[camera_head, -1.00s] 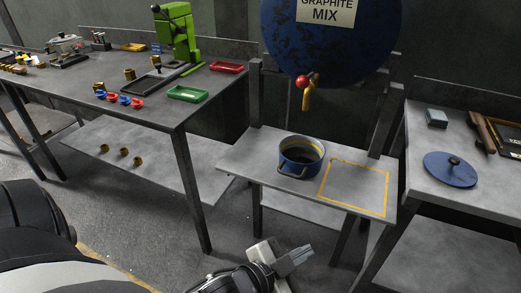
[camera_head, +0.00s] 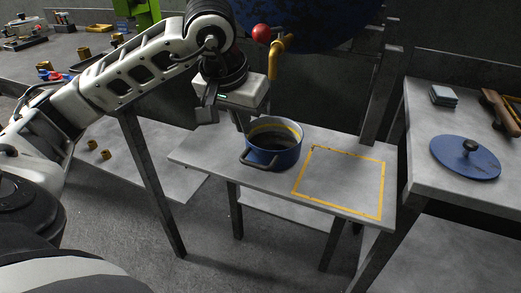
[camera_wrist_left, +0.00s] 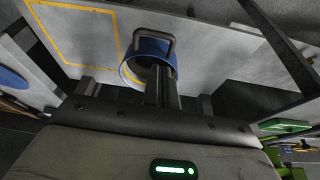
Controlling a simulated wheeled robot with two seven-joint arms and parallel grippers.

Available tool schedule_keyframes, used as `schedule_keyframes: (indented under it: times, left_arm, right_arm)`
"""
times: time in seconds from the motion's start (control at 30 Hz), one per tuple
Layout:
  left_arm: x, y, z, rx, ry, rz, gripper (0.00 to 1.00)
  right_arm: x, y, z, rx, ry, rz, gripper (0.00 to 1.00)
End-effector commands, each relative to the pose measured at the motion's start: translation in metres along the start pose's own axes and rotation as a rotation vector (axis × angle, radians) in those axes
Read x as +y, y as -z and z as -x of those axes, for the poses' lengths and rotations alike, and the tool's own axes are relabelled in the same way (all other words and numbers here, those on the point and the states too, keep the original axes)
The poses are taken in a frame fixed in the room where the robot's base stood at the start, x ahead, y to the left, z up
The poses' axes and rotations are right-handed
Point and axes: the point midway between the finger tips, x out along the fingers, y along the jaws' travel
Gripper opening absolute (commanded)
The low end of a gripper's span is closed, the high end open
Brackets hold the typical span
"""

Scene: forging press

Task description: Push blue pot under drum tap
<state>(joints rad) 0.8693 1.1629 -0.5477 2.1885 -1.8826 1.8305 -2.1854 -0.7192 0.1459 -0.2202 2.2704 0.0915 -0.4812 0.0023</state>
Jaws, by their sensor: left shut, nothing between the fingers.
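The blue pot (camera_head: 274,154) stands upright on a small grey table, just left of the yellow outlined rectangle (camera_head: 377,190). Its near handle faces me. The brass tap (camera_head: 276,62) with a red knob (camera_head: 262,33) hangs from the dark blue drum (camera_head: 310,35), above and behind the pot. My right gripper is not in view.
A blue lid (camera_head: 452,163) lies on the right table beside a stack of grey blocks (camera_head: 443,95). The table inside the yellow outline is clear. A dark post (camera_head: 378,90) rises behind the outline. The workbench (camera_head: 60,55) on the left holds small parts.

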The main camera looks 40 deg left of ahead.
Motion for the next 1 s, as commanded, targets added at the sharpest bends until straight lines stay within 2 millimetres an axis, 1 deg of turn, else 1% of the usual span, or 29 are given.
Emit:
schedule_keyframes:
  times: [0.17,0.4,0.5,0.6,0.77,1.0]
  left_arm:
    - [-0.002,-0.001,-0.022,-0.004,0.007,-0.003,0.0]
    - [-0.001,-0.001,-0.067,-0.005,0.004,-0.002,0.0]
    - [-0.001,-0.001,-0.081,-0.004,0.003,-0.001,0.0]
    - [-0.001,-0.001,-0.091,-0.002,0.003,-0.001,0.0]
    - [-0.001,0.0,-0.098,0.0,0.004,-0.002,0.0]
    - [-0.001,0.0,-0.098,0.001,0.003,-0.002,0.0]
  right_arm:
    - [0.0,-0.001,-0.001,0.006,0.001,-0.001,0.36]
    - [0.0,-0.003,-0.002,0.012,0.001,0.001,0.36]
    - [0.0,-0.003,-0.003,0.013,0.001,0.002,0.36]
    - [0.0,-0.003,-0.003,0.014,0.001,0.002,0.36]
    - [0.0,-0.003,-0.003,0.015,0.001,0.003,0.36]
    - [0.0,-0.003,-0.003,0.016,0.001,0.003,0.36]
